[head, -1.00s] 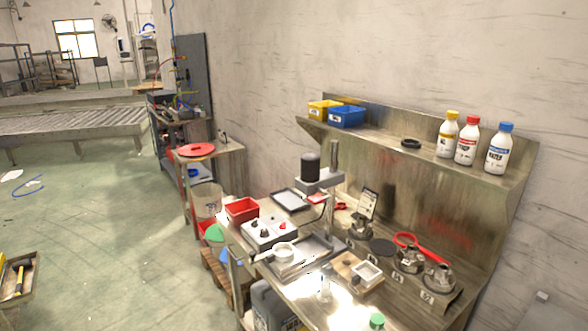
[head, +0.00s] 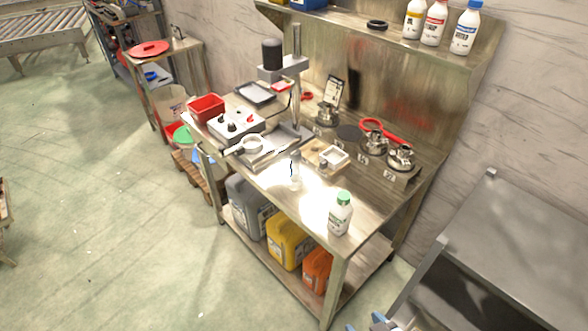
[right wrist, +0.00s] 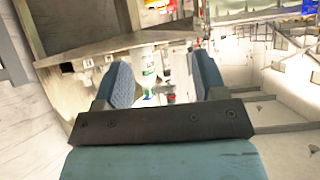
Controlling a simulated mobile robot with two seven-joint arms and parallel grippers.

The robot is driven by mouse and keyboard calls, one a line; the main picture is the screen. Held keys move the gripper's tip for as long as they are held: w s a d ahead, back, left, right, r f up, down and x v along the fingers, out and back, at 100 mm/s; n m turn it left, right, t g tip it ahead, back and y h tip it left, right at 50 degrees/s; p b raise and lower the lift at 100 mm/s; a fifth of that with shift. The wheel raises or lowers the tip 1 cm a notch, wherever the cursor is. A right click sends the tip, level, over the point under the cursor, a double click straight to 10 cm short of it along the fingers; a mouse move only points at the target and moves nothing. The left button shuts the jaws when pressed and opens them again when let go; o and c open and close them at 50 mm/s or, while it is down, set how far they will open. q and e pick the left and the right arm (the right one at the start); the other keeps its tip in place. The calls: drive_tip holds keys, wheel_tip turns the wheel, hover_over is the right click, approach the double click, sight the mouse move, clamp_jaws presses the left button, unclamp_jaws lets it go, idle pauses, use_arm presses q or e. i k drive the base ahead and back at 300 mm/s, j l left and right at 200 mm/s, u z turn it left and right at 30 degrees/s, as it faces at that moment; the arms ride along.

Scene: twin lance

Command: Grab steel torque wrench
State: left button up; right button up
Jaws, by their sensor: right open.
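I cannot make out the steel torque wrench for certain. My right gripper shows at the bottom edge of the head view (head: 382,323), only as blue tips, off the bench's right front. In the right wrist view its two blue fingers (right wrist: 163,82) stand apart with nothing held between them. A white bottle with a green label (right wrist: 149,68) shows beyond the fingers, at a distance. My left gripper is not in view.
A green-capped bottle (head: 340,214) stands at the bench's front right corner. A press stand (head: 297,85), a red bin (head: 207,108), a control box (head: 235,126) and a red-handled tool (head: 385,133) crowd the bench. A grey table (head: 510,245) stands at the right.

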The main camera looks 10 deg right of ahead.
sight(295, 182)
drive_tip(key=z, duration=0.25)
drive_tip(key=i+j+z, duration=0.1)
drive_tip(key=j+z, duration=0.15)
drive_tip(key=i+j+z, duration=0.1)
drive_tip(key=j+z, duration=0.15)
drive_tip(key=i+j+z, duration=0.1)
drive_tip(key=j+z, duration=0.15)
drive_tip(key=i+j+z, duration=0.15)
drive_tip(key=j, duration=0.95)
drive_tip(key=i+j+z, duration=0.2)
drive_tip(key=j, duration=0.9)
drive_tip(key=k, duration=0.1)
